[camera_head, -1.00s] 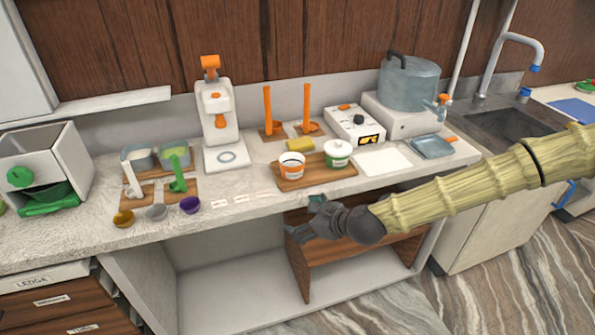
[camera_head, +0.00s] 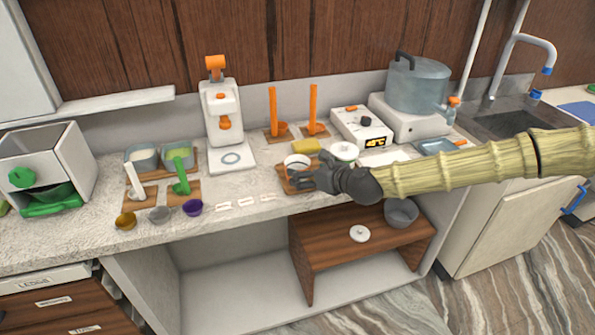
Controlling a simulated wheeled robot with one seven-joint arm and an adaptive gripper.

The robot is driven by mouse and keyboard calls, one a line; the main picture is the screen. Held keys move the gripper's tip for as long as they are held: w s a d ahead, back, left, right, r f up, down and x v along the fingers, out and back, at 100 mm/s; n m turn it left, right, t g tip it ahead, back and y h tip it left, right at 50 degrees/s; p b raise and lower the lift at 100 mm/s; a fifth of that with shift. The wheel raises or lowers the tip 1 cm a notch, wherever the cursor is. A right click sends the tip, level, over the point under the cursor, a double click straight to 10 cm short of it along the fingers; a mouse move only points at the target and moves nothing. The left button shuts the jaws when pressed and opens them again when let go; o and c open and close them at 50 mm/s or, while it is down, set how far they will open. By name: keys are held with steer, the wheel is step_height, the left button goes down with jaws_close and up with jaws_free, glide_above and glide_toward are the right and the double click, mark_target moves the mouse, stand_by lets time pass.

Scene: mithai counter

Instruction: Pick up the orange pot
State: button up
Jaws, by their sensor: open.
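The orange pot (camera_head: 296,160) is the small white pot that stands on the left part of a wooden tray (camera_head: 285,184) on the counter. Only its pale upper part shows now; my gripper hides its lower part with the orange band. My gripper (camera_head: 307,176) is open, in front of the pot and above the tray's front edge in the picture. I cannot tell whether the fingers touch the pot. A second white pot (camera_head: 344,151) with a green band stands on the tray to the right, partly hidden by my gripper.
Two upright orange-handled tools (camera_head: 314,108) stand behind that. A white control box (camera_head: 361,128) is at the back right. Below, a wooden shelf (camera_head: 325,243) holds a grey bowl (camera_head: 401,213) and white lid (camera_head: 359,233).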

mark_target(291, 164)
steer(key=p+x, duration=0.1)
steer(key=x, duration=0.2)
steer(key=shift+w+a+r+p, duration=0.1)
steer(key=shift+w+a+p, duration=0.2)
steer(key=shift+p, duration=0.1)
steer(key=shift+w+a+f, duration=0.35)
steer(key=shift+w, duration=0.15)
steer(key=c, duration=1.1)
